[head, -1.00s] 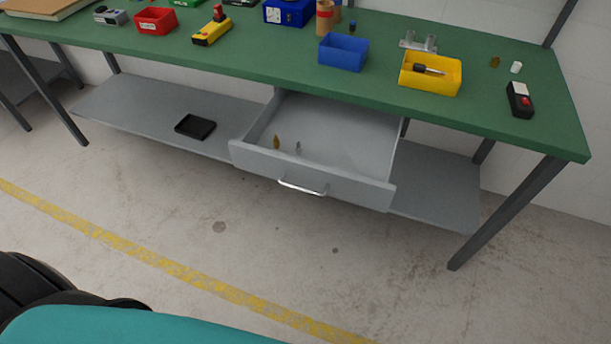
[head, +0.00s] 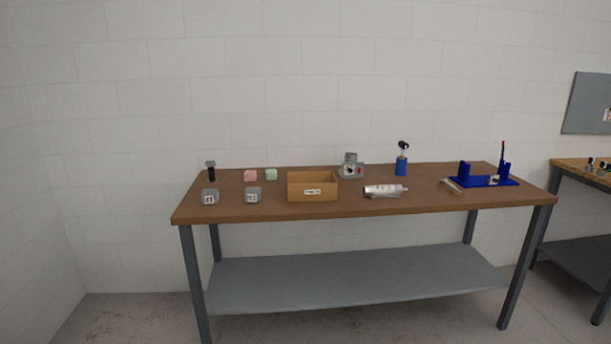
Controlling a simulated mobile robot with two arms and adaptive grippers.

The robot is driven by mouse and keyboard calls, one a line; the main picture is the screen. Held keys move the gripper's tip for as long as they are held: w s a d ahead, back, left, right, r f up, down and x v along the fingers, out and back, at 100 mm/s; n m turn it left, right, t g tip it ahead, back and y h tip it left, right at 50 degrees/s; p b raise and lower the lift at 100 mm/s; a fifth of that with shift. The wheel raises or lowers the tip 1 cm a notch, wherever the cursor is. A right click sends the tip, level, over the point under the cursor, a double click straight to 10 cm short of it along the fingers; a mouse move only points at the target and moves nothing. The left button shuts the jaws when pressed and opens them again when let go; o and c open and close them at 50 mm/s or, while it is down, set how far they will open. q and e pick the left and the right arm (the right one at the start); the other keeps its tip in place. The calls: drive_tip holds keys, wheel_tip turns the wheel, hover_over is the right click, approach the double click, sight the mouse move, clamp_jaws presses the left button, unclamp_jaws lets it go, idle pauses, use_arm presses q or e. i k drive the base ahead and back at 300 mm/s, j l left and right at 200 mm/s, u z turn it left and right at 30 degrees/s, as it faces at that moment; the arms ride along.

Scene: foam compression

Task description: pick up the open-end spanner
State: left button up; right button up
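I cannot make out an open-end spanner for certain in the head view. A thin light-grey piece (head: 451,184) lies on the brown table beside the blue holder, too small to identify. Neither of my grippers is in view.
A brown table (head: 345,207) with a grey lower shelf (head: 355,280) stands against a white wall. On it are a wooden box (head: 312,191), a silver cylinder (head: 385,190), a blue holder (head: 487,181), and small blocks. Another table (head: 583,176) is at right. Grey floor shows in front.

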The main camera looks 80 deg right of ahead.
sight(447, 181)
drive_tip(key=z, duration=3.6)
drive_tip(key=i+j, duration=0.25)
drive_tip(key=j, duration=0.15)
drive_tip(key=i+j+u, duration=0.2)
drive_tip(key=i, duration=0.25)
drive_tip(key=i+j+u, duration=0.2)
drive_tip(key=i, duration=0.25)
drive_tip(key=l, duration=0.1)
